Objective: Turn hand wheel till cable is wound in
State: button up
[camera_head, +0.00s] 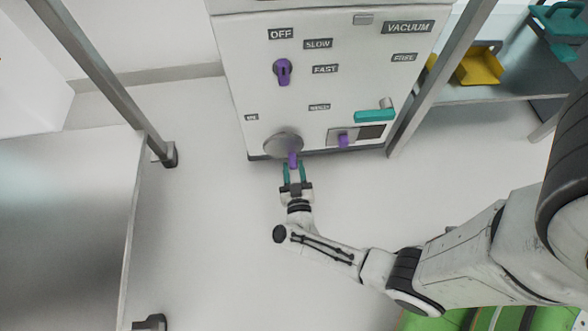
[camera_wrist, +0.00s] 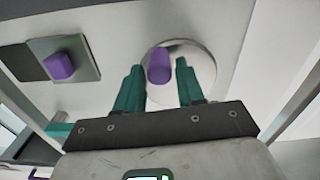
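The hand wheel (camera_head: 279,143) is a round grey disc low on the front of the white vacuum cabinet, with a purple handle (camera_head: 292,159) near its lower edge. In the wrist view the wheel (camera_wrist: 205,67) is pale and round, and its purple handle (camera_wrist: 159,66) stands out from it. My gripper (camera_head: 293,168) points at the wheel from the front. In the wrist view its teal fingers (camera_wrist: 159,78) are spread on either side of the handle, with gaps showing on both sides. I see no cable.
The cabinet (camera_head: 340,75) also carries a purple selector knob (camera_head: 283,72), a teal handle (camera_head: 374,115) and a smaller purple knob (camera_head: 343,140) on a plate. A metal table (camera_head: 60,220) is at left. A shelf with a yellow bin (camera_head: 480,67) is at right.

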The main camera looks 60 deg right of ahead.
aim_at(269, 151)
grip_shut()
